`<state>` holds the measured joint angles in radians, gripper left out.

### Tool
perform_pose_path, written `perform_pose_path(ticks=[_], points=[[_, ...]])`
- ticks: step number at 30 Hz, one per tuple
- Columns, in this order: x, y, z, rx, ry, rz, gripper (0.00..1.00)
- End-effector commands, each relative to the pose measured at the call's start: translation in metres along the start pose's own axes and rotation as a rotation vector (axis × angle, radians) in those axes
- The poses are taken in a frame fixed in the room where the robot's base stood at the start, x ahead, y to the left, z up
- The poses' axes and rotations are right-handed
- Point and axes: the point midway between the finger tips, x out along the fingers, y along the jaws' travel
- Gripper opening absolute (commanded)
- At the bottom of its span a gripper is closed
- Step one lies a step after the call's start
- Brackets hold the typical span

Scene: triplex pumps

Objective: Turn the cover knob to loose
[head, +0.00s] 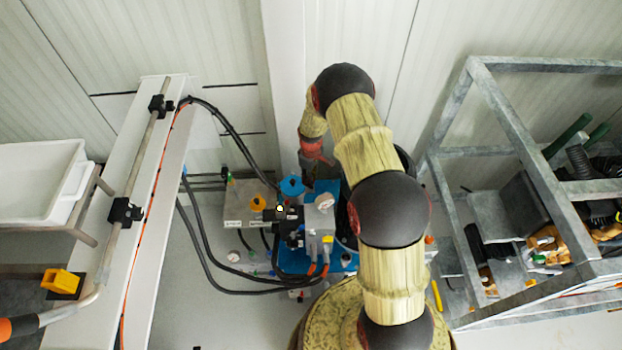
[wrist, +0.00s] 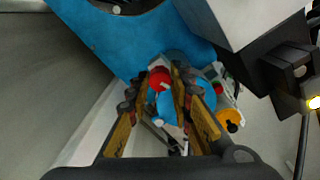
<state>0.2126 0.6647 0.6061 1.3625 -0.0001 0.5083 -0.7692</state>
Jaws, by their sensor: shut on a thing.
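In the wrist view my gripper (wrist: 160,75) points in toward the pump, and its two yellow-brown fingers close in on a small red knob (wrist: 158,79), which I take to be the cover knob. The fingers are shut on it and cover its sides. A bright blue part (wrist: 166,107) shows between the fingers just below the red knob. In the head view the pump unit (head: 318,215) stands on a blue base beside my arm. My arm hides most of the gripper there, and I cannot make out the red knob or its turn angle.
A blue knob (head: 291,186) and an orange knob (head: 258,202) stand close by on the unit. Black hoses (head: 215,262) loop to its left. A metal rack (head: 520,150) with tools stands right. A white bench with a rail (head: 130,215) stands left.

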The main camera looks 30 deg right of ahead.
Motion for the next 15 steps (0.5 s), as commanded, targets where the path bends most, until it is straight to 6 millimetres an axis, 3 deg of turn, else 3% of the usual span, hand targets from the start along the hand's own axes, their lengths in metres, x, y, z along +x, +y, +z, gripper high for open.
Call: perform_pose_path(ticks=[2, 3, 12, 15], points=[[-0.0006, 0.0003, -0.0009, 0.000, 0.002, 0.001, 0.00], [-0.0006, 0.0003, -0.0009, 0.000, 0.002, 0.001, 0.22], [-0.0003, 0.0001, -0.0003, 0.001, 0.001, 0.000, 0.39], [-0.0001, 0.0000, -0.0002, 0.001, 0.000, 0.000, 0.40]])
